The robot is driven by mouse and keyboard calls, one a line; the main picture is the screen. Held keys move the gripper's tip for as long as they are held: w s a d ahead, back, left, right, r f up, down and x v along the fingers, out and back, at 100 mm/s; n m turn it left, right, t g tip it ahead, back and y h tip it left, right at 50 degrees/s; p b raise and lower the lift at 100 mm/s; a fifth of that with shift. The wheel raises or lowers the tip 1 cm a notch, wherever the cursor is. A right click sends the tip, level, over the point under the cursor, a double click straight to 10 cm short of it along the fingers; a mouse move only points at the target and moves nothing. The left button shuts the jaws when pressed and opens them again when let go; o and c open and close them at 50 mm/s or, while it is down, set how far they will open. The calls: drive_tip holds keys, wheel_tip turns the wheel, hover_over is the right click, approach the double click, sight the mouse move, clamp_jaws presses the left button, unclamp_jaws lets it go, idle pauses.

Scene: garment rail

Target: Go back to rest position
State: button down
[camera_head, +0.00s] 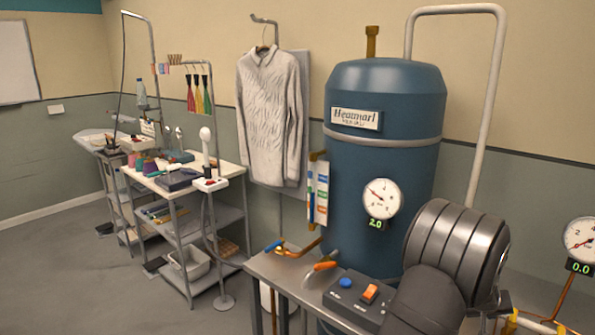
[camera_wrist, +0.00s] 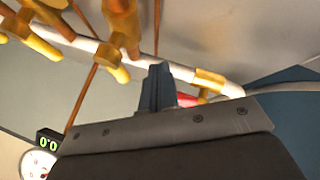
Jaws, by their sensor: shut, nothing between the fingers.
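My gripper (camera_wrist: 157,82) shows in the wrist view as two dark blue-grey fingers pressed together, shut and empty. It points toward a white pipe with yellow fittings (camera_wrist: 210,79), which passes behind the fingertips. I cannot tell whether they touch. A small red part (camera_wrist: 187,100) shows just right of the fingers. In the head view my dark ribbed arm fills the lower right, and my gripper is hidden there.
A blue tank (camera_head: 385,115) with a gauge (camera_head: 382,198) reading 2.0 stands behind my arm. A control box (camera_head: 355,298) sits close to its left. Another gauge (camera_head: 581,240) reads 0.0 at right. A grey sweater (camera_head: 270,115) hangs left; open floor (camera_head: 75,265) lies far left.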

drive_tip(key=s+r, duration=0.6)
drive_tip(key=r, duration=0.1)
drive_tip(key=w+f, duration=0.6)
drive_tip(key=f, duration=0.1)
drive_tip(key=shift+w+f, duration=0.15)
drive_tip(key=shift+w, duration=0.15)
drive_tip(key=w+a, duration=0.2)
drive_tip(key=w+a+r, duration=0.1)
drive_tip(key=w+a, duration=0.1)
drive_tip(key=shift+w+a, duration=0.3)
drive_tip(key=shift+w, duration=0.1)
drive_tip(key=shift+w+a+m+g+h, duration=0.4)
drive_tip(key=shift+m+g, duration=0.3)
drive_tip(key=shift+m, duration=0.4)
drive_tip(key=w+m+g, duration=0.1)
drive_tip(key=m, duration=0.1)
drive_tip(key=w+a+m+g, duration=0.1)
drive_tip(key=m, duration=0.1)
drive_tip(key=shift+w+a+g, duration=0.1)
drive_tip(key=shift+w+g, duration=0.2)
drive_tip(key=shift+g, duration=0.1)
drive_tip(key=shift+w+a+f, duration=0.15)
drive_tip(key=shift+w+a, duration=0.5)
drive_tip(key=shift+a, duration=0.05)
drive_tip(key=shift+w+a+f, duration=0.15)
drive_tip(key=shift+w+a, duration=0.45)
drive_tip(key=shift+a, duration=0.05)
